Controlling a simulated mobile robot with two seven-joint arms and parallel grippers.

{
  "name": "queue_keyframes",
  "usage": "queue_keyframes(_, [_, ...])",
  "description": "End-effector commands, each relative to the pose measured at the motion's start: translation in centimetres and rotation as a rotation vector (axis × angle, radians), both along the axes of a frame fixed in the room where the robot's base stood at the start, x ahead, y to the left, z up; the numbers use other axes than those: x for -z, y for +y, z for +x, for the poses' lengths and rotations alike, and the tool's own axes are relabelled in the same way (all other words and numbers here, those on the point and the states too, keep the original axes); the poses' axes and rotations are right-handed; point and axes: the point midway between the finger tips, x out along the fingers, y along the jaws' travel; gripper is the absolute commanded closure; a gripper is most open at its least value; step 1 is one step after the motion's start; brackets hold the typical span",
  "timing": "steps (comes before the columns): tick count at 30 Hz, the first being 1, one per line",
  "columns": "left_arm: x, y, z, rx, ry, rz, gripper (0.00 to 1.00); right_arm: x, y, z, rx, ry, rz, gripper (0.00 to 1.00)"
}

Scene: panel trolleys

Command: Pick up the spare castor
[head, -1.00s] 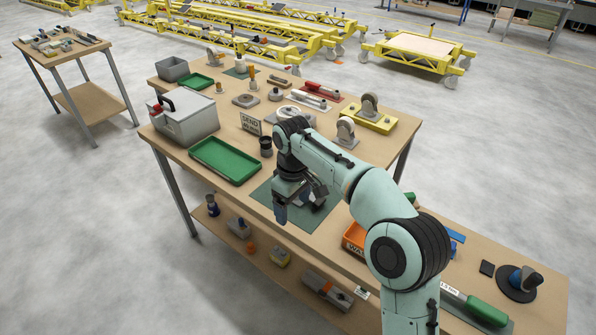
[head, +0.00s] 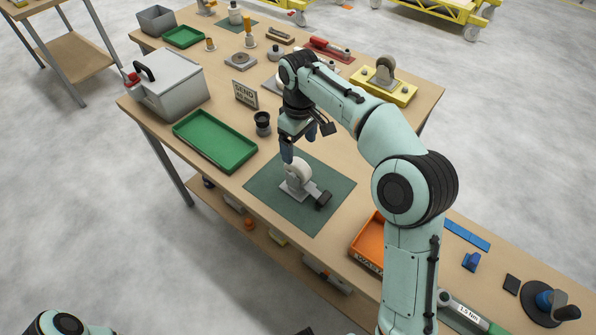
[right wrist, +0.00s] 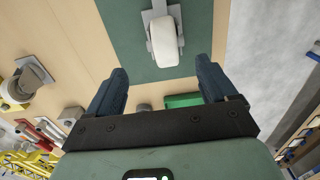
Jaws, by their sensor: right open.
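A castor (head: 299,176) with a pale wheel, grey plate and black pedal rests on the dark green mat (head: 265,188). My right gripper (head: 298,143) is open and empty, just behind and above this castor, apart from it. In the right wrist view, the castor (right wrist: 164,38) lies beyond the open fingers (right wrist: 162,75), slightly right of centre. Another castor (head: 384,68), with a grey wheel, stands on a yellow block at the back right. A further grey castor (right wrist: 22,86) shows at the left of the right wrist view.
A green tray (head: 217,140), a grey lidded box (head: 172,92) and a small black cup (head: 262,124) stand left of the mat. An orange bin (head: 366,242) is at its front right. The mat around the castor is bare.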

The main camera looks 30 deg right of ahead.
Motion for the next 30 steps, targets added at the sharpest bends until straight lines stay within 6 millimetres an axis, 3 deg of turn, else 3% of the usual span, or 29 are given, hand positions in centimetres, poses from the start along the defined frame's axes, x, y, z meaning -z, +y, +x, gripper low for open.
queue_keyframes(1, [0.6,0.0,-0.3,0.000,0.005,0.001,0.00,1.6,0.0,-0.2,0.000,0.006,0.000,0.15])
queue_keyframes(6, [1.4,0.0,-0.7,0.000,0.008,0.001,0.00,4.5,0.0,-0.1,0.000,0.005,0.000,0.15])
queue_keyframes(14, [1.7,0.0,-0.8,0.000,0.009,0.000,0.00,6.4,0.1,-0.2,0.001,0.003,0.000,0.15])
queue_keyframes(22, [2.5,0.0,-1.1,0.000,0.012,0.000,0.00,10.2,0.7,-0.6,0.001,0.003,-0.001,0.15])
queue_keyframes(30, [2.5,0.0,-1.1,0.000,0.012,0.000,0.00,10.9,0.7,-0.5,0.001,0.000,0.000,0.15])
